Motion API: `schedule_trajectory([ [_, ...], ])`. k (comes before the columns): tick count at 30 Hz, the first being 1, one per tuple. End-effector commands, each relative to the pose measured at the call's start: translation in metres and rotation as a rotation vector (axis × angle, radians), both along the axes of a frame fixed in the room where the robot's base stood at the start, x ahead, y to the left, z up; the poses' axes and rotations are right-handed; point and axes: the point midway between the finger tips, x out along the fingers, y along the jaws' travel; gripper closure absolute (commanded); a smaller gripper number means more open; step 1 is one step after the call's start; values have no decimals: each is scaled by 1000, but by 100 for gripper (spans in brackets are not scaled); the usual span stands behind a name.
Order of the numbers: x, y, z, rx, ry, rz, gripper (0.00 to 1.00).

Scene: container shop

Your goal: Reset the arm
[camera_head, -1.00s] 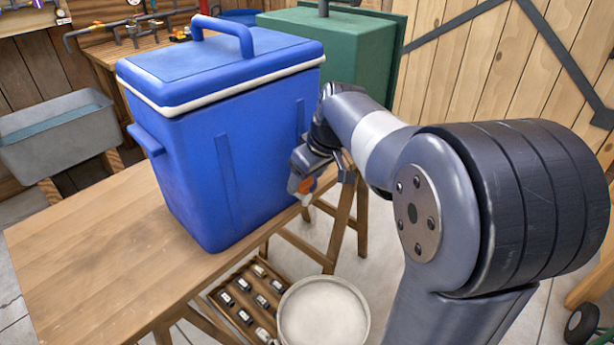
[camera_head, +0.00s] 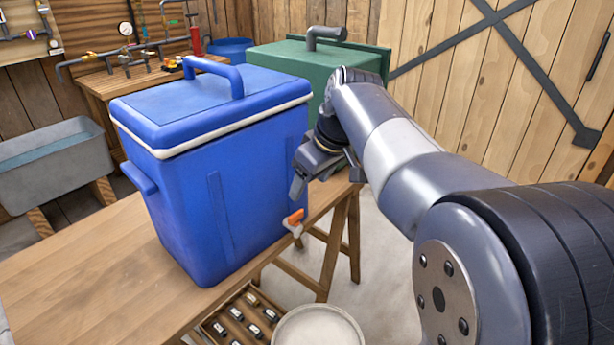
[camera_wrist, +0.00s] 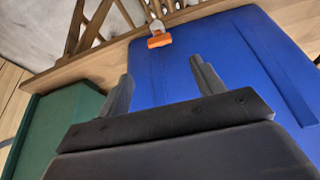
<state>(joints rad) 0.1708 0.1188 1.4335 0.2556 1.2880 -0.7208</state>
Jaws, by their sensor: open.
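My gripper (camera_head: 318,172) is beside the right side of a blue cooler (camera_head: 215,190), above an orange-handled spigot (camera_head: 293,221) low on that side. In the wrist view my gripper (camera_wrist: 162,85) has its two fingers spread apart with nothing between them. The orange spigot handle (camera_wrist: 159,41) shows beyond the fingertips, apart from them. The blue cooler (camera_wrist: 235,60) fills the right of the wrist view. Its lid is shut with the handle upright.
The cooler stands on a wooden table (camera_head: 95,262). A green box (camera_head: 285,60) is behind it. A round pale container (camera_head: 318,328) and a wooden crate (camera_head: 213,325) with several small bottles are below the table edge. A grey basin (camera_head: 55,160) is at left.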

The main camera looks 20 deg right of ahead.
Motion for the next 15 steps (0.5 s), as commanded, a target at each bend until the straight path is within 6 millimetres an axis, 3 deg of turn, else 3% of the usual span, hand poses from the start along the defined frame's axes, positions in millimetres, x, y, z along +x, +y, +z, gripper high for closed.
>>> schedule_trajectory([
  [7, 7, 4, -21, 1, 3, 1, 36],
  [15, 24, 14, -71, 1, 5, 2, 36],
])
